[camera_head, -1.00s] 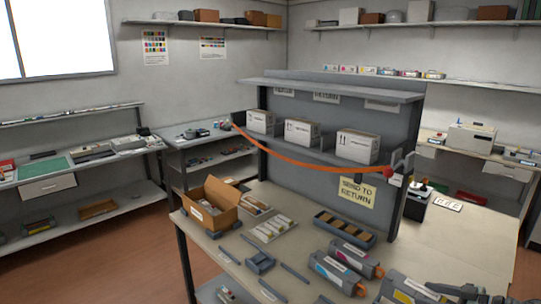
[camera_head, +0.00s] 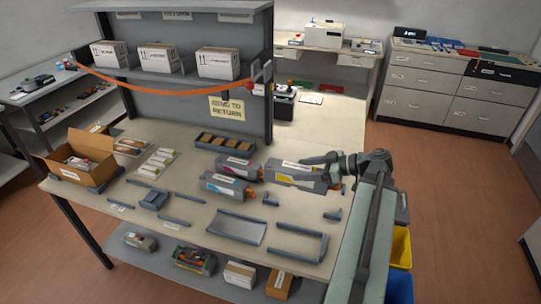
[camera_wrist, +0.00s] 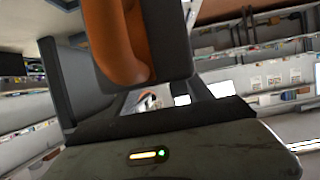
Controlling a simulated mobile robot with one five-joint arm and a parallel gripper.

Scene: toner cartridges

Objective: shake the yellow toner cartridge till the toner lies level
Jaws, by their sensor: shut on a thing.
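The yellow toner cartridge (camera_head: 306,172) is a grey body with a white label and a yellow patch, lying roughly level at the right end of the bench. My gripper (camera_head: 334,163) is shut on its right end. Whether the cartridge touches the bench top is hard to tell. Which part carries that window I cannot be sure. An orange and dark part fills the top, very close. The toner itself is not clearly visible.
A magenta cartridge (camera_head: 237,166) and a cyan cartridge (camera_head: 226,187) lie just left. A grey tray (camera_head: 237,229) and a grey frame (camera_head: 296,244) are in front. An open cardboard box (camera_head: 77,163) stands at the left end. The shelf divider (camera_head: 190,97) rises behind.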

